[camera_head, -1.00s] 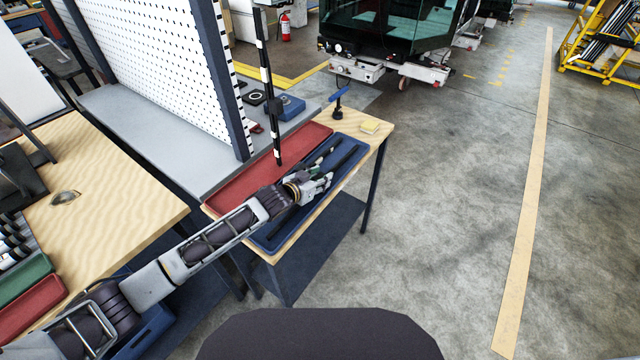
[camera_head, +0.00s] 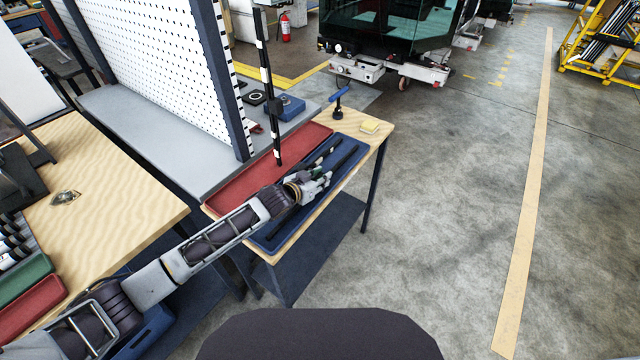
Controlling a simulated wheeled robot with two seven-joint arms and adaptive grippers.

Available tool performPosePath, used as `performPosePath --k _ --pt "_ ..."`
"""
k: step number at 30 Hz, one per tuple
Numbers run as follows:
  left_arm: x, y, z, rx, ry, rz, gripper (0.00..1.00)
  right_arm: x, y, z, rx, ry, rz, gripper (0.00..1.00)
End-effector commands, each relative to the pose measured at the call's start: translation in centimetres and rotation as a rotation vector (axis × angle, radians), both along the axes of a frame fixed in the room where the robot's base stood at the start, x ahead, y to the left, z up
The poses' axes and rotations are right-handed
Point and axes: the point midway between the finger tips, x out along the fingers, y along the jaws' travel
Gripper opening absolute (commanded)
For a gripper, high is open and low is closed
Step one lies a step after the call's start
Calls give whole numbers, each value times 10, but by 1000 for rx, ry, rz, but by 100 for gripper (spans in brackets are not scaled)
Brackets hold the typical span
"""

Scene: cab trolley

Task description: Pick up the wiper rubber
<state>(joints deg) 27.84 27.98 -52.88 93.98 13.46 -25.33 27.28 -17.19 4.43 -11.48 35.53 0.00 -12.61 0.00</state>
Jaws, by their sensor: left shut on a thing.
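A dark, long wiper rubber (camera_head: 346,158) lies in the blue tray (camera_head: 285,236) on the small wooden table. A second dark strip (camera_head: 326,151) lies beside it in the same tray. My left gripper (camera_head: 326,180) reaches in from the left over the blue tray. Its fingers are shut on a wiper rubber low in the tray, and they hide the gripped part. I cannot see clear space between the rubber and the tray floor. My right gripper is not in view.
A red tray (camera_head: 240,184) lies alongside, with a tall black-and-white pole (camera_head: 265,60) rising by it. A pegboard (camera_head: 160,60) stands behind left.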

Motion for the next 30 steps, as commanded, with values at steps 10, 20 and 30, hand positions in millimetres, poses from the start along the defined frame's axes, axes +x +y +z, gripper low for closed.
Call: performPosePath --k 10,20,30 --pt "0 0 10 -2 -4 -1 0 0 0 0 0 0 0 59" --pt "0 0 51 -2 -4 0 0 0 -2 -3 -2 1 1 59" --pt "0 0 93 -1 -2 -1 0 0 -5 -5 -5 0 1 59"
